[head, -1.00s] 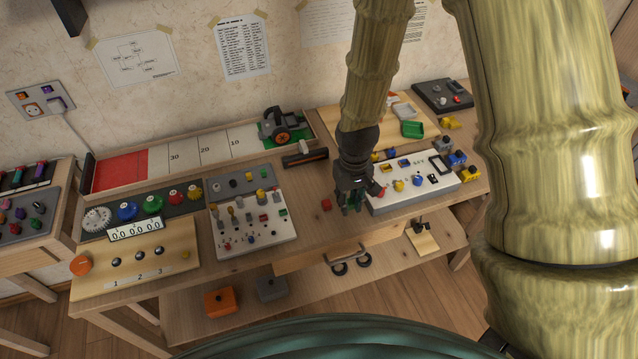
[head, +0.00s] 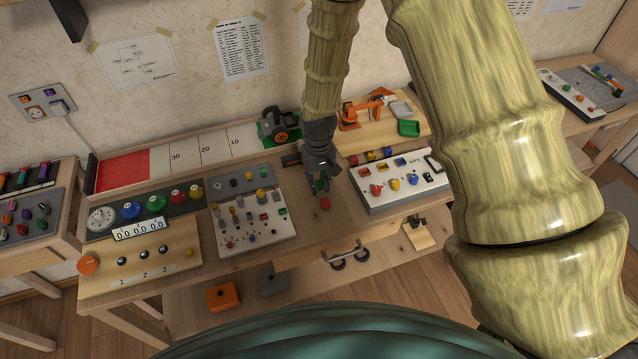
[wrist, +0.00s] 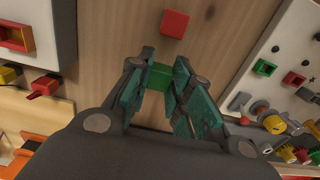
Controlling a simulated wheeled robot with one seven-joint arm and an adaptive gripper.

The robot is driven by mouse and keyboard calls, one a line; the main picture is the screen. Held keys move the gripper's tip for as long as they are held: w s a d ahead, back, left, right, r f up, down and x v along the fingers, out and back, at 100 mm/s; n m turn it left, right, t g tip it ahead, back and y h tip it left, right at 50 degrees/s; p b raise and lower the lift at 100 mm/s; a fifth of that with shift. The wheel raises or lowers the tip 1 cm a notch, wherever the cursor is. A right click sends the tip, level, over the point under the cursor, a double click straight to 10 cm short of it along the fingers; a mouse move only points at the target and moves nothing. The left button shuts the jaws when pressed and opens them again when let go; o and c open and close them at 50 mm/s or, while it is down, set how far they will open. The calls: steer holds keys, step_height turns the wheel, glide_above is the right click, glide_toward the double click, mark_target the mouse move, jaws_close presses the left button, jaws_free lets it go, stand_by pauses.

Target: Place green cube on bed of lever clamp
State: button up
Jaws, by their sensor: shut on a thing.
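My gripper (head: 321,176) is above the middle of the workbench. In the wrist view my gripper (wrist: 160,98) is shut on a small green cube (wrist: 160,75), gripped between its teal fingertips. The green cube is mostly hidden in the head view. An orange jointed device (head: 362,110) stands on a light wooden board at the back, right of my gripper. A small black device on a wooden plate (head: 416,234) sits on the lower shelf. I cannot tell for sure which of these is the lever clamp.
A red cube (head: 325,204) lies on the bench just in front of my gripper; it also shows in the wrist view (wrist: 174,23). A white panel with knobs (head: 400,185) is to the right and a button panel (head: 252,222) to the left.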

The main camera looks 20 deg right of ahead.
steer(key=shift+f, duration=0.8)
steer(key=shift+f, duration=0.2)
steer(key=o, duration=0.7)
steer(key=shift+r, duration=0.1)
